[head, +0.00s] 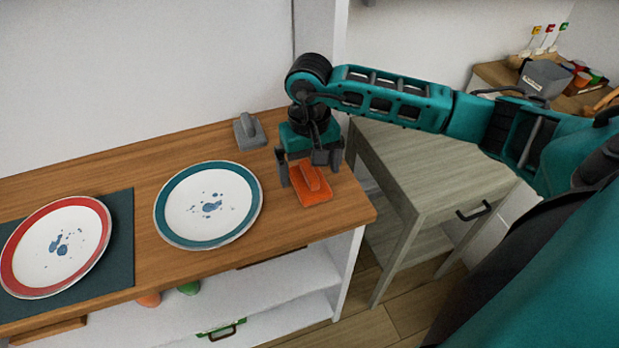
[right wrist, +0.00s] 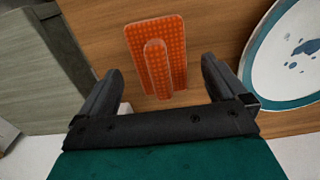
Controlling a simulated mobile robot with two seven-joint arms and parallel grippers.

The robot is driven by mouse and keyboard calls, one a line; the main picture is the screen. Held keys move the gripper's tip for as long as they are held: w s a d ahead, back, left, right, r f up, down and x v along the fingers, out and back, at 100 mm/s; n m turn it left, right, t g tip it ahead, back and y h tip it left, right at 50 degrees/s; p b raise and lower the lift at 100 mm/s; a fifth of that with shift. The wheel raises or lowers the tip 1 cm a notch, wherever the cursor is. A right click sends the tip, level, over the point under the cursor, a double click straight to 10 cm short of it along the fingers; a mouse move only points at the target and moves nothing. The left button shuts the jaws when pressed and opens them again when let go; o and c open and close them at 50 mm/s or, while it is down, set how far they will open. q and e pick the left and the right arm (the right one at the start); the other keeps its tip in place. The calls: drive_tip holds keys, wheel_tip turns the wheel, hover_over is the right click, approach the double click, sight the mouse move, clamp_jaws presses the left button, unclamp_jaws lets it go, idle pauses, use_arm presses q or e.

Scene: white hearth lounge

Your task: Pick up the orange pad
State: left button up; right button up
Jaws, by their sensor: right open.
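The orange pad (head: 313,190) lies flat on the wooden counter near its right end, with a raised handle on top. It also shows in the right wrist view (right wrist: 174,50), dotted and between the lines of my two fingers. My right gripper (head: 309,178) is open above the pad, its fingers pointing down on either side of the handle. In the right wrist view the right gripper (right wrist: 160,82) is empty, and the pad lies ahead of the fingertips. I cannot tell the exact height of the fingertips. My left gripper is not in view.
A grey pad (head: 250,133) with a handle lies farther back on the counter (head: 150,255). A teal-rimmed plate (head: 178,225) with blue stains is to the left, and a red-rimmed plate (head: 25,270) sits on a dark mat (head: 121,225). A grey-wood side table (head: 430,165) stands at the right.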

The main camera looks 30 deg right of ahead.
sight(309, 169)
wheel_tip(309, 169, down, 2)
drive_tip(key=shift+f, duration=0.1)
drive_tip(key=c, duration=1.1)
drive_tip(key=shift+c, duration=0.2)
wheel_tip(309, 169, up, 20)
drive_tip(key=shift+p, duration=0.3)
